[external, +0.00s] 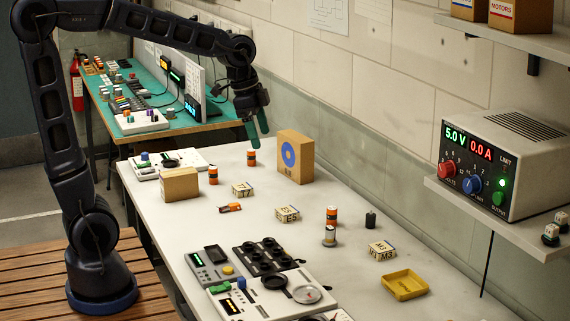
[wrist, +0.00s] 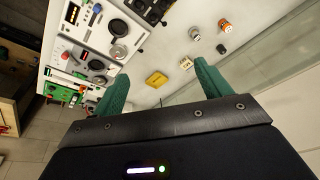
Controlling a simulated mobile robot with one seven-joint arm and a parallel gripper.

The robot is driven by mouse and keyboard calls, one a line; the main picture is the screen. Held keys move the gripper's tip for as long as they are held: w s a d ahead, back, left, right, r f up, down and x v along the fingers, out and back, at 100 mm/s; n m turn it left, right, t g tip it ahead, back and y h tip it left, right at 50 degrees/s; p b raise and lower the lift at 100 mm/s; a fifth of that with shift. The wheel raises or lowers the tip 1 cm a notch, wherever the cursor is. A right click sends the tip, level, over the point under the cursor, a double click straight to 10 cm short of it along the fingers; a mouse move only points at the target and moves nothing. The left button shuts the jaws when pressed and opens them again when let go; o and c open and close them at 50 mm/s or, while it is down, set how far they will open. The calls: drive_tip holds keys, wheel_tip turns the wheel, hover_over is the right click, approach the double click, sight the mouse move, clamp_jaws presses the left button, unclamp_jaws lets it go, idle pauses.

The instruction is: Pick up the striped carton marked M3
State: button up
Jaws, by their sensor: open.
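The small cream carton marked M3 (external: 382,250) sits on the white bench, towards the front right, with dark bands and lettering. In the wrist view a small pale carton (wrist: 186,63), which looks like the same one, lies beyond the fingers, close to the right fingertip in the picture; its marking is too small to read there. My gripper (external: 257,131) is at the far end of the bench, high and well away from the M3 carton. Its green fingers (wrist: 161,78) are apart, with nothing held between them.
Two similar lettered cartons (external: 242,189) (external: 287,213) stand mid-bench. A yellow tray (external: 405,285) lies just in front of the M3 carton. A dark cylinder (external: 370,219) and an orange-banded stack (external: 331,216) stand behind it. A power supply (external: 515,165) sits on the right shelf.

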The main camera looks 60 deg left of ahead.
drive_tip(key=w+d+f+m, duration=0.1)
drive_tip(key=w+f+m, duration=0.25)
drive_tip(key=w, duration=0.65)
drive_tip(key=m+g+h, duration=0.3)
drive_tip(key=m, duration=0.4)
hover_over(382, 246)
drive_tip(key=a, duration=0.3)
wheel_tip(382, 246, down, 26)
drive_tip(key=shift+w+r, duration=0.1)
drive_tip(key=shift+r, duration=0.05)
drive_tip(key=shift+d+x, duration=0.15)
drive_tip(key=shift+x, duration=1.2)
drive_tip(key=shift+d+x, duration=0.15)
drive_tip(key=shift+x, duration=1.2)
drive_tip(key=shift+r, duration=0.1)
drive_tip(key=c, duration=1.1)
drive_tip(key=shift+r, duration=0.1)
